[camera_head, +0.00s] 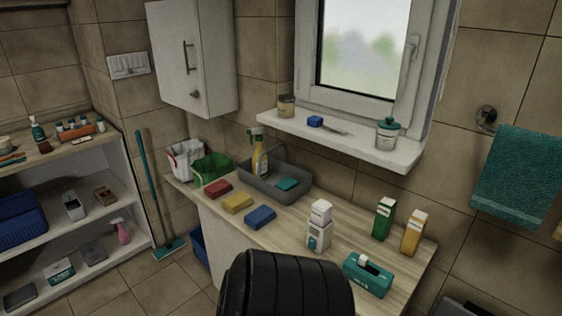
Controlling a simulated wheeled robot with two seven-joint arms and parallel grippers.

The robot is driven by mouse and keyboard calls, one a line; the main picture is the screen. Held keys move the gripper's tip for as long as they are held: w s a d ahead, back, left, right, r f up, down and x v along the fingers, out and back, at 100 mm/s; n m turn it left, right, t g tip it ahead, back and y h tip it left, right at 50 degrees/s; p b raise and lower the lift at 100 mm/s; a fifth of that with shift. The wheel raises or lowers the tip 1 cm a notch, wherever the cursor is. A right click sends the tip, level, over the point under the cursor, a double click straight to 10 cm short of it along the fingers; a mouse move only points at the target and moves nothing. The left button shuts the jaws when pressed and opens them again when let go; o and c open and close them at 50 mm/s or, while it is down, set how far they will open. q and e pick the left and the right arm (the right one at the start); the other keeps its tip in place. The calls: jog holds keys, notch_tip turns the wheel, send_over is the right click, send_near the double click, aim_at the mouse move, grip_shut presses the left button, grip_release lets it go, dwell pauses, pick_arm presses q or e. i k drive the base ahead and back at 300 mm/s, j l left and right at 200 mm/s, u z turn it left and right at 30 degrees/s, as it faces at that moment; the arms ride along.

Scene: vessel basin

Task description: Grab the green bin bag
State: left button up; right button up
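A green open-topped bag or bin (212,169) stands at the far left end of the wooden counter. It fits the green bin bag best, but at this size I cannot tell bag from container. It stands just right of a white bin (186,158) with a liner and red marks. The grey caddy is close on its right, and a red sponge lies in front of it. Neither of my grippers is in view, and nothing is seen touching the green bag.
The grey caddy (258,187) holds a spray bottle (259,156). Red, yellow and blue sponges line the counter's front edge. A white bottle (319,227), two cartons and a teal box (368,275) stand to the right. A black ribbed shape hides the counter's lower front.

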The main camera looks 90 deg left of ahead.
aim_at(213, 167)
jog(key=u, duration=3.3)
jog(key=z, duration=0.25)
jog(key=i+j+z, duration=0.45)
jog(key=j+z, duration=0.15)
jog(key=i+j+z, duration=0.3)
jog(key=k+j, duration=0.1)
